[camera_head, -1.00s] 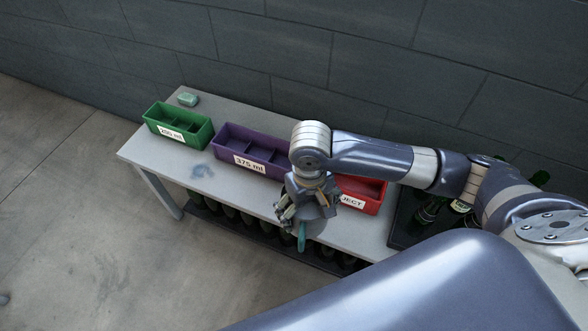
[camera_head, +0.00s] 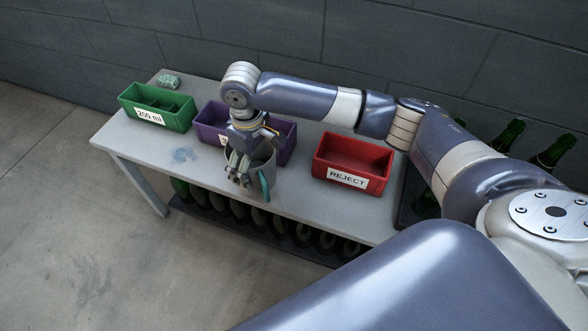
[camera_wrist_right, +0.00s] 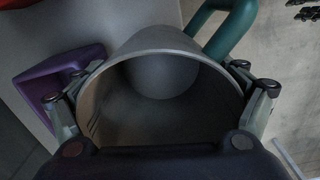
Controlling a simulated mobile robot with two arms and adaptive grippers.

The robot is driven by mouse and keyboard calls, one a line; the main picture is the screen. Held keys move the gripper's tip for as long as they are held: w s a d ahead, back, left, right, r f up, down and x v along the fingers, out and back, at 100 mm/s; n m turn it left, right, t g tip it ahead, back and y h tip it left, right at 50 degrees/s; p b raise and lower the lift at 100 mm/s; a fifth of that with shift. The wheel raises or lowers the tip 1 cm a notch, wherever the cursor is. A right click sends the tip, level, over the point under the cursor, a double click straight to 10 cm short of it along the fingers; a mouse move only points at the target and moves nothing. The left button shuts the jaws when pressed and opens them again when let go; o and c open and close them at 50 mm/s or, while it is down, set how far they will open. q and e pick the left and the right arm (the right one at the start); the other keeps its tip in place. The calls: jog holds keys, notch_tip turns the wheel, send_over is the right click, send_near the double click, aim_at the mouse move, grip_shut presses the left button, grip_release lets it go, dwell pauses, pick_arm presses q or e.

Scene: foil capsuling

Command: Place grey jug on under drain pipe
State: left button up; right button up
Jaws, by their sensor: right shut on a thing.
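The grey jug (camera_head: 262,167) has a teal handle (camera_head: 264,186) and hangs in my right gripper (camera_head: 243,172) near the front of the table, in front of the purple bin. In the right wrist view I look into the jug's open, dark mouth (camera_wrist_right: 165,100); its teal handle (camera_wrist_right: 230,28) is at the upper right. The right gripper's fingers are shut on the jug, one on each side of its wall. I cannot tell how far it is above the tabletop. No drain pipe can be made out. My left gripper is not in view.
The table (camera_head: 300,195) holds a green bin (camera_head: 170,125), a purple bin (camera_head: 280,128) and a red REJECT bin (camera_head: 353,158). A bluish wet-looking patch (camera_head: 184,154) lies left of the jug. Several bottles (camera_head: 215,210) stand below.

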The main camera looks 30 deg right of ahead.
jog(key=s+d, duration=0.1)
jog(key=d, duration=0.1)
jog(key=s+d+f, duration=0.1)
jog(key=d, duration=0.2)
jog(key=s+d+b, duration=0.1)
jog(key=d, duration=0.2)
jog(key=shift+s+f, duration=0.3)
jog(key=shift+f+b, duration=0.3)
jog(key=shift+f, duration=1.05)
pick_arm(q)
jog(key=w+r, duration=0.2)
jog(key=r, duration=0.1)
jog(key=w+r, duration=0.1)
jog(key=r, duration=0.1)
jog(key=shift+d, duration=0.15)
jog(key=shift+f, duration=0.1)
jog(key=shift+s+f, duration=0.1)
pick_arm(e)
jog(key=o, duration=1.2)
jog(key=shift+f, duration=0.1)
